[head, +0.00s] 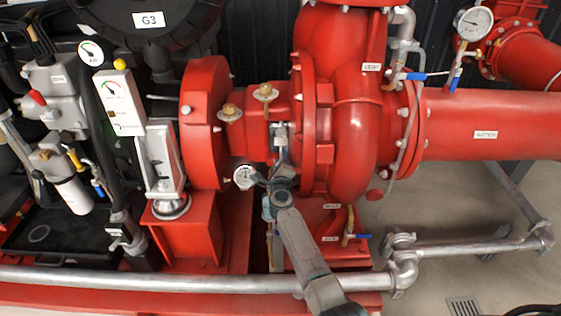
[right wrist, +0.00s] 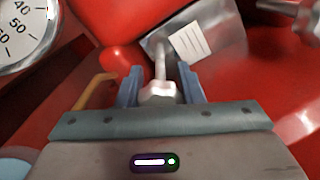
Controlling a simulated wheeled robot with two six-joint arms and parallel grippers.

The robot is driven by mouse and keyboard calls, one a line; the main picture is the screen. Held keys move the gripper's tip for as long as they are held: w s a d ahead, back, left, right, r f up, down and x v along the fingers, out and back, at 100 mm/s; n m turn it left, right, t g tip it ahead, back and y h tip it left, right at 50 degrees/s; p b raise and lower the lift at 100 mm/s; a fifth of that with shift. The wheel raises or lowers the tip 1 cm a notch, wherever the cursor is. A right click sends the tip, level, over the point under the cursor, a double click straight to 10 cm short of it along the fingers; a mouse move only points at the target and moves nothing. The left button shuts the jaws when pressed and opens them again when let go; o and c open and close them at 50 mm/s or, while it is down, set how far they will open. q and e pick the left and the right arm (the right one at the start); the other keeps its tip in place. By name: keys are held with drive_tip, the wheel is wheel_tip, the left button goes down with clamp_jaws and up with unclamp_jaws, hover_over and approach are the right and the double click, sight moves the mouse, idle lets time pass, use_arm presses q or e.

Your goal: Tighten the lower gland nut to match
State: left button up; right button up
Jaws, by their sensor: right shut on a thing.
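My right gripper (head: 278,176) reaches up from the bottom of the head view to the silver gland parts (head: 281,134) on the pump shaft, between the red housings. In the right wrist view, the blue fingers of my right gripper (right wrist: 159,88) are shut on a pale nut (right wrist: 158,91). A thin metal stud (right wrist: 160,58) stands out beyond it. From its place this appears to be the lower gland nut. In the head view the gripper hides it. I cannot make out the upper gland nut clearly. My left gripper is not in view.
A round gauge (head: 244,177) sits close left of the gripper; its dial also shows in the right wrist view (right wrist: 22,32). The red pump casing (head: 352,150) is close on the right. A grey pipe (head: 200,279) crosses below. A yellow part (right wrist: 97,91) lies left of the fingers.

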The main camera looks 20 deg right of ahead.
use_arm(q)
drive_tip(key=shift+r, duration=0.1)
use_arm(e)
drive_tip(key=shift+f, duration=0.1)
drive_tip(key=o, duration=1)
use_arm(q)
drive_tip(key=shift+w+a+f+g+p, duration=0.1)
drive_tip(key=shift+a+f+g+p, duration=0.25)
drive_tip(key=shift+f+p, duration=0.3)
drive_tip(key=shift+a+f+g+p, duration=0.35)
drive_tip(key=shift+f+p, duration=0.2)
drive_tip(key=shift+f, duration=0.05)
use_arm(e)
drive_tip(key=v, duration=1.1)
